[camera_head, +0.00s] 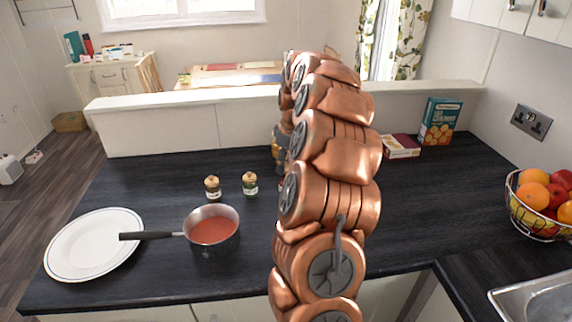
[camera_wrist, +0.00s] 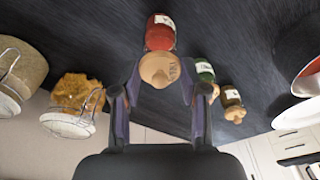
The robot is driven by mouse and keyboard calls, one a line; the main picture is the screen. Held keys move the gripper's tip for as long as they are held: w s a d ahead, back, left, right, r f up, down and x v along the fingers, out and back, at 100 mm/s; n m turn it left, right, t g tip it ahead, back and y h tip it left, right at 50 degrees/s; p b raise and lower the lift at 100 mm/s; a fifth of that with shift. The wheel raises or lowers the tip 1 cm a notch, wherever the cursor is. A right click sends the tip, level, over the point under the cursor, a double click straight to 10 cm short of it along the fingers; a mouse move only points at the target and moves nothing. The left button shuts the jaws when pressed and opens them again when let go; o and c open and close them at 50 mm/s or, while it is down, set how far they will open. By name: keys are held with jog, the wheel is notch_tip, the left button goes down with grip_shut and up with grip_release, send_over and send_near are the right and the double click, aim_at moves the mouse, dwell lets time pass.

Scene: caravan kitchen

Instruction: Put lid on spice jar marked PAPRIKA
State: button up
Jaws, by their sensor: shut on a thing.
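A jar of red spice (camera_wrist: 160,33) with a white label shows at the top of the wrist view; I cannot read the label. A tan cork-like lid (camera_wrist: 160,70) with faint marks is between the fingertips of my gripper (camera_wrist: 160,77), which is shut on it. The lid overlaps the jar's mouth end in this view; I cannot tell whether it is seated or just above it. In the head view my arm hides the red jar, the lid and most of my gripper.
Two small lidded jars, one green (camera_wrist: 204,72) and one brown (camera_wrist: 230,97), stand close by. Clip-top jars with grain (camera_wrist: 22,70) and orange contents (camera_wrist: 77,92) are opposite. A saucepan of red sauce (camera_head: 212,232) and a plate (camera_head: 95,243) sit at the counter's left.

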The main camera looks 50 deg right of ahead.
jog(key=shift+r, duration=0.65)
dwell(1.1)
jog(key=o, duration=0.5)
notch_tip(320, 180, up, 11)
jog(key=s+p, duration=0.1)
jog(key=p, duration=0.1)
jog(key=shift+s+d, duration=0.15)
jog(key=shift+s, duration=0.15)
dwell(0.9)
